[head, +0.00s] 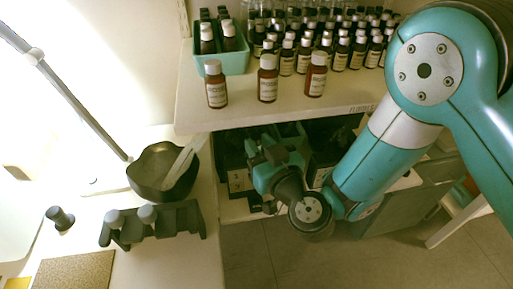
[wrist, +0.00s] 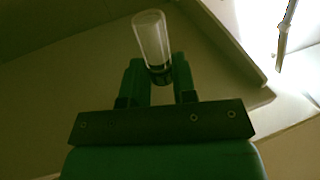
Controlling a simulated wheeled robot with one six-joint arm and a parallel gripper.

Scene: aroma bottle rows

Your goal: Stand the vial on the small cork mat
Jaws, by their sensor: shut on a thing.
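My gripper (wrist: 158,78) is shut on a clear glass vial (wrist: 151,38) in the wrist view. The fingers close around its dark end, and the clear part sticks out beyond them. In the head view my gripper (head: 268,155) is in front of the dark shelf space below the bottle shelf, right of the white counter. The vial cannot be made out clearly there. The cork mat (head: 75,272) is a speckled tan square on the counter at the lower left, cut off by the frame edge. It looks bare and is well apart from my gripper.
A dark rack (head: 152,225) holding grey-topped pieces stands behind the mat. A small dark piece (head: 60,218) is to its left. A black bowl (head: 163,172) with a pale tool sits behind the rack. Brown bottles (head: 267,79) and a mint bin (head: 236,62) fill the shelf above.

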